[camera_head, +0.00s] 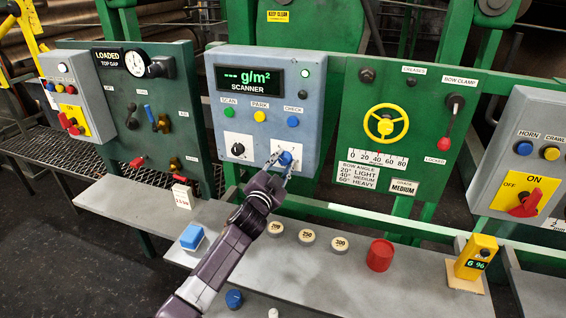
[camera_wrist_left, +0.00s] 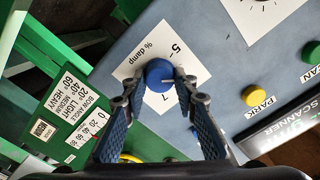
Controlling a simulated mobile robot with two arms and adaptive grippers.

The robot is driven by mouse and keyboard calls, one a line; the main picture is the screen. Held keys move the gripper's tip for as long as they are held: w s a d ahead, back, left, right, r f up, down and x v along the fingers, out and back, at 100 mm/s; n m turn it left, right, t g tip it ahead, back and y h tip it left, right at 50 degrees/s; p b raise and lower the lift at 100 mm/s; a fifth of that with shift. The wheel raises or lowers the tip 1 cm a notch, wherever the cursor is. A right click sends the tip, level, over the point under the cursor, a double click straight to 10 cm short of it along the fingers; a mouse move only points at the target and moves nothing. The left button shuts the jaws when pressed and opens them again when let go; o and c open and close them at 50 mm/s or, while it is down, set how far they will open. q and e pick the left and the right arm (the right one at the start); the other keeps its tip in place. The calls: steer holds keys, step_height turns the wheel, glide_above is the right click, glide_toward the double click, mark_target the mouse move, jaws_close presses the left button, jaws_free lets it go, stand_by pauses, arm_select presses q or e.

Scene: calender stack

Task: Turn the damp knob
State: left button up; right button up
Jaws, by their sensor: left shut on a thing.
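The blue damp knob (camera_head: 286,157) sits on a white dial card at the lower right of the blue-grey scanner panel (camera_head: 222,100). In the left wrist view the knob (camera_wrist_left: 159,72) is near the middle, on a card reading "% damp" with the marks 5 and 7. A small pale mark shows on its face, toward the 7. My left gripper (camera_head: 282,164) reaches up from below, and its two fingertips (camera_wrist_left: 160,79) are shut on opposite sides of the knob. My right gripper is in neither view.
A black knob (camera_head: 238,149) on its own card is left of the damp knob. Green, yellow and blue buttons sit above. A grey shelf (camera_head: 330,275) below carries round weights, a red cylinder (camera_head: 380,255) and a yellow meter (camera_head: 476,257) reading 6 %.

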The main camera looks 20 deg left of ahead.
arm_select(q)
steer(key=shift+f+m, duration=0.1)
steer(key=shift+m, duration=1.1)
steer(key=o, duration=1.2)
steer(key=shift+c, duration=0.2)
steer(key=shift+s, duration=0.1)
steer(key=s, duration=1.2)
steer(key=shift+a, duration=0.2)
steer(key=shift+w, duration=0.1)
